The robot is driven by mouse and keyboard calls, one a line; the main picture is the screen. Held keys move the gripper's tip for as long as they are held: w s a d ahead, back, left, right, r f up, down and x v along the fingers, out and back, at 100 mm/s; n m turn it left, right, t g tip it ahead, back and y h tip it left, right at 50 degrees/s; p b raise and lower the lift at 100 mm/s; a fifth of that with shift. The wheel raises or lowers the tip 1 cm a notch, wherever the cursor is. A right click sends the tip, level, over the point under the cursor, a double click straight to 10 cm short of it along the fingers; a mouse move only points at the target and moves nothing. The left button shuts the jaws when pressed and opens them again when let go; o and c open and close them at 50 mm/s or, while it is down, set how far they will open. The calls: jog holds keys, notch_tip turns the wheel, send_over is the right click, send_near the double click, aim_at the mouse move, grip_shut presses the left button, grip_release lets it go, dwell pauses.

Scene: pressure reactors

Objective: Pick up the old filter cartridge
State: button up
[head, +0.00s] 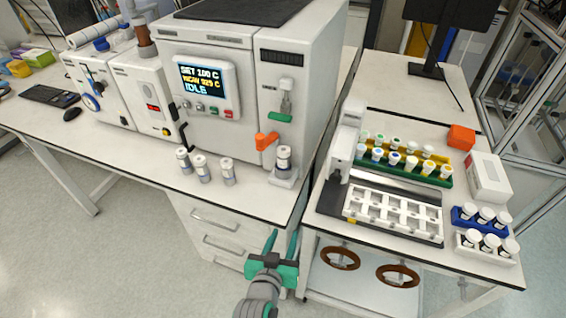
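Several small white-and-grey cylindrical cartridges are in the head view. One cartridge (284,158) stands upright on a small white base at the reactor's right front, beside an orange lever (266,141). Three similar cylinders stand at the bench's front edge: a left one (184,160), a middle one (202,168) and a right one (228,171). No readable label shows which one is the old filter cartridge. My gripper (283,236) has teal fingers spread apart with nothing between them. It is in front of the bench drawers, below and apart from the cartridges in the picture.
The white reactor (210,90) with a screen reading IDLE stands behind the cylinders. A side table at right holds a white slotted rack (392,212), a vial rack (404,169), an orange block (461,137) and white-capped jars (487,243).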

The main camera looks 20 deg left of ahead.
jog(key=w+a+r+m+h, duration=0.1)
jog(key=w+a+r, duration=0.45)
jog(key=r, duration=0.45)
jog(key=m+h, duration=0.2)
jog(key=m, duration=0.1)
send_near(280, 155)
jog(key=x, duration=0.9)
jog(key=shift+d, duration=0.15)
jog(key=shift+w, duration=0.25)
jog(key=shift+d, duration=0.1)
jog(key=shift+s, duration=0.1)
grip_shut()
jog(key=shift+a, duration=0.25)
